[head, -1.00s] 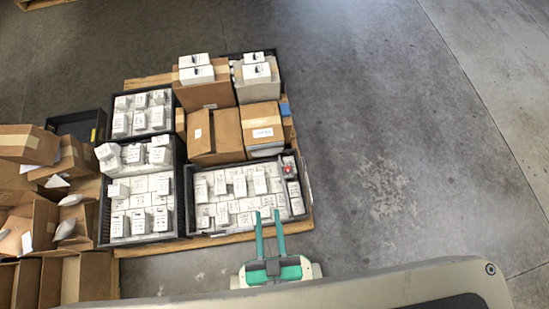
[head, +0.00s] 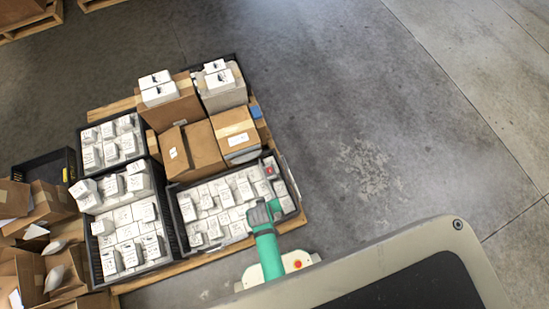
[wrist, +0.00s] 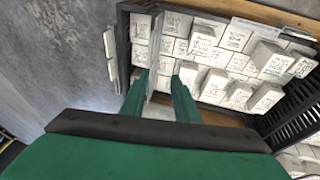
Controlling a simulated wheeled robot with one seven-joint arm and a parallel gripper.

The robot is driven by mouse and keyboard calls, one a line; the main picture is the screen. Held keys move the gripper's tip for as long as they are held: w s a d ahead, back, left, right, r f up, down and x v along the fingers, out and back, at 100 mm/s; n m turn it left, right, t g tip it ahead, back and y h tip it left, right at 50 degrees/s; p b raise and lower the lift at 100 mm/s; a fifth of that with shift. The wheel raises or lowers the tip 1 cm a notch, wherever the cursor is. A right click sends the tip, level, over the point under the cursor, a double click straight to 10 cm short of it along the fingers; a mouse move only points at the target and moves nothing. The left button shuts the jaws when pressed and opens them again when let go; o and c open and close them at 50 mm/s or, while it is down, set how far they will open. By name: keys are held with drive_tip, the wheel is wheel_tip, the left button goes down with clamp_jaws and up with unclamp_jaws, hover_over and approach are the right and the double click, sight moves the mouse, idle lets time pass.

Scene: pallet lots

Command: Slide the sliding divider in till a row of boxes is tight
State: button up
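The black crate (head: 182,226) at the front right of the pallet holds rows of white boxes (head: 215,205). A thin grey upright panel, which looks like the sliding divider (wrist: 154,55), runs between the boxes in the wrist view. A narrow row of boxes (wrist: 140,28) lies left of it, and the larger group (wrist: 205,45) lies right of it, with uneven gaps. My gripper (head: 264,208) is over the crate's front right part. In the wrist view its green fingers (wrist: 160,78) are apart, one on each side of the panel's near end. I cannot tell whether they touch it.
Other crates of white boxes (head: 125,225) stand to the left. Brown cartons (head: 192,148) stand behind the crate. A small red item (head: 268,170) is near its back right corner. Open cartons (head: 40,205) lie at far left. The floor on the right is clear.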

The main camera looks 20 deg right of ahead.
drive_tip(key=w+d+f+g, duration=0.1)
drive_tip(key=f, duration=0.3)
drive_tip(key=w+d+f+g, duration=0.1)
drive_tip(key=d+f, duration=0.1)
drive_tip(key=f, duration=0.2)
drive_tip(key=w+d+f+g, duration=0.1)
drive_tip(key=f, duration=0.3)
drive_tip(key=shift+w+d+f, duration=0.2)
drive_tip(key=shift+w+d, duration=0.05)
drive_tip(key=shift+d, duration=0.15)
clamp_jaws()
